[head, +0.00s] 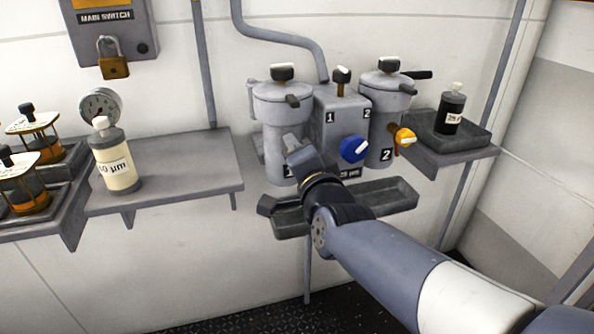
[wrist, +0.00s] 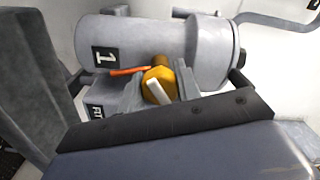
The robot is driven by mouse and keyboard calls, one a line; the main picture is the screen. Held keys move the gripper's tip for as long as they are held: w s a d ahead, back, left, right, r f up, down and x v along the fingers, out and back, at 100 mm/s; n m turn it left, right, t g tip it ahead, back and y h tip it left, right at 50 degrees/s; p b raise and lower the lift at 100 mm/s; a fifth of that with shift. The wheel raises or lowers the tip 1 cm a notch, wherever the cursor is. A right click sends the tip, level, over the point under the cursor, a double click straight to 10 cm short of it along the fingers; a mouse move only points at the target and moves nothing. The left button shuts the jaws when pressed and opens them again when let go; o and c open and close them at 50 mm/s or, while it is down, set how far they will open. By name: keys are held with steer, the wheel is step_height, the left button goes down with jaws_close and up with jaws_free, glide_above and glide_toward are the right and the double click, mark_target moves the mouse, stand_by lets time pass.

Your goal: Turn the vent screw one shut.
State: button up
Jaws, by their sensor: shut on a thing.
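Filter housing one (head: 283,115) is a grey upright cylinder with a lid; its lower front is partly behind my gripper. It also shows in the wrist view (wrist: 140,42), lying sideways with its "1" label. The vent screw one (wrist: 157,80) is a yellow knob with a white bar on this housing, with an orange spout (wrist: 130,71) beside it. My gripper (wrist: 162,88) is shut on this yellow knob, one finger on each side. In the head view, the gripper (head: 299,150) hides that knob.
The centre block (head: 343,105) carries a blue knob (head: 354,149). Housing two (head: 385,105) has its own yellow knob (head: 405,136). A drip tray (head: 385,197) sits below. Left, a shelf (head: 195,165) holds a cream bottle (head: 116,165); right, a tray (head: 450,143) holds a black bottle (head: 450,112).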

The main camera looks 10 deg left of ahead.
steer(key=m+b, duration=0.3)
steer(key=shift+f+m, duration=0.2)
steer(key=shift+m, duration=0.1)
steer(key=shift+r+m+b, duration=0.2)
steer(key=shift+m+b, duration=1.1)
steer(key=shift+m, duration=0.4)
steer(key=o, duration=1)
